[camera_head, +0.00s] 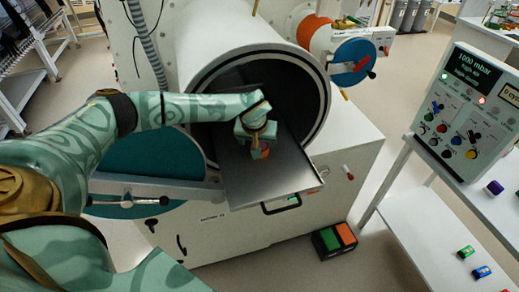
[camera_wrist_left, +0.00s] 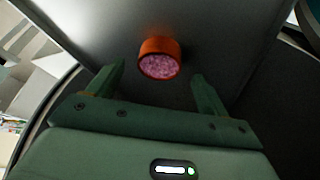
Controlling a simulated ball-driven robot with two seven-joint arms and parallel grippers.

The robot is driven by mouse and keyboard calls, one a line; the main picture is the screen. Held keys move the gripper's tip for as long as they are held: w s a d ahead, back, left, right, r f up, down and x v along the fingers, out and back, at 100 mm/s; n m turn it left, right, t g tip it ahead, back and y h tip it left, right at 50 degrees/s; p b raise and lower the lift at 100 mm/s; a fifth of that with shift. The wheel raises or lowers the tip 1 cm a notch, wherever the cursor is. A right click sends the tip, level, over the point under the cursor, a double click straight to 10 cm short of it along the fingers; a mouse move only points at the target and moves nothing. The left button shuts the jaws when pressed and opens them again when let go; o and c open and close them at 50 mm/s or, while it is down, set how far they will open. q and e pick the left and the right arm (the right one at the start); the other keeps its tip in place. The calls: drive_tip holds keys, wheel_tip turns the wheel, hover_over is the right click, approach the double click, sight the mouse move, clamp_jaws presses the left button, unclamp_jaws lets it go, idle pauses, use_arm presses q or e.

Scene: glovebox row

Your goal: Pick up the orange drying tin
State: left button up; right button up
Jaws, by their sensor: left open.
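The orange drying tin (camera_wrist_left: 158,58) is a short round tin with an orange wall and a speckled pink-purple face. It rests on the grey metal tray (camera_head: 270,182) that sticks out of the open round chamber. In the left wrist view it sits just ahead of my fingertips, roughly centred between them, with space at both sides. My left gripper (camera_head: 258,151) is open and empty over the tray. In the head view the gripper hides most of the tin, and only a bit of orange shows. My right gripper is in neither view.
The chamber's thick rim (camera_head: 318,92) curves around my left forearm. A teal round door (camera_head: 140,168) hangs open at the left. At the right stand a control panel (camera_head: 470,110) and a white shelf (camera_head: 425,225) with small coloured items. A green-and-orange pedal (camera_head: 334,240) lies on the floor.

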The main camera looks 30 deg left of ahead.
use_arm(q)
drive_tip(key=x, duration=0.3)
drive_tip(key=shift+w+f, duration=0.15)
drive_tip(key=c, duration=1.1)
